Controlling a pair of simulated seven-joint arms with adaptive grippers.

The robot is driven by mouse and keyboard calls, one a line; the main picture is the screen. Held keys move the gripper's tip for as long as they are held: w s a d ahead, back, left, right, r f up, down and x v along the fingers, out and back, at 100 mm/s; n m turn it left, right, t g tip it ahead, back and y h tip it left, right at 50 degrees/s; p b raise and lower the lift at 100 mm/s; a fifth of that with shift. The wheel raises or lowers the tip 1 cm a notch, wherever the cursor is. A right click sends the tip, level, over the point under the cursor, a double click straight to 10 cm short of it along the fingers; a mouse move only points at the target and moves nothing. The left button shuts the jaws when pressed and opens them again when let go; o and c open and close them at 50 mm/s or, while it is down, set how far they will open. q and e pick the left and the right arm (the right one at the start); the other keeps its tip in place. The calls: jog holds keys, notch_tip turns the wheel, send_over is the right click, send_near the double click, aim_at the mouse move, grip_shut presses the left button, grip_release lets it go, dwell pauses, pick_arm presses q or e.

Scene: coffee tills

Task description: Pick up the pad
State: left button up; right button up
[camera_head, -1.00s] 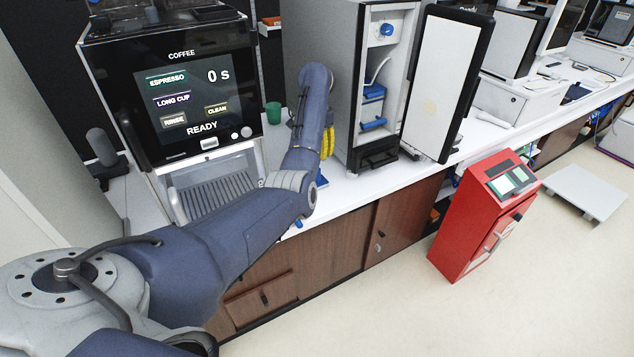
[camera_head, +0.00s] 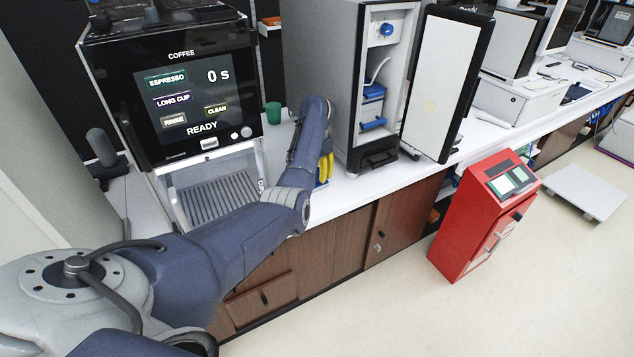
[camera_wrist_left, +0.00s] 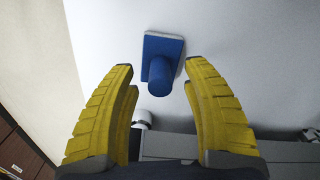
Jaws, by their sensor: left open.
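The pad is a blue block with a round blue handle and a pale underside. It shows in the left wrist view (camera_wrist_left: 163,58), lying on the white counter just beyond and between my fingertips. My left gripper (camera_wrist_left: 155,78) has yellow fingers spread apart, with nothing between them. In the head view the left gripper (camera_head: 325,168) is mostly hidden behind my forearm, with its yellow fingers low over the counter. A sliver of blue from the pad (camera_head: 320,184) shows beneath them. My right gripper is not in view.
The coffee machine (camera_head: 195,90) stands left of my arm. A white-and-grey unit with an open door (camera_head: 440,85) stands to the right. A green cup (camera_head: 273,112) is behind my arm. A red bin (camera_head: 480,215) stands on the floor. The counter front (camera_head: 400,215) is wooden.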

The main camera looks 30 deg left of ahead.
pick_arm(q)
jog(key=shift+f, duration=0.8)
jog(key=shift+c, duration=0.2)
grip_shut()
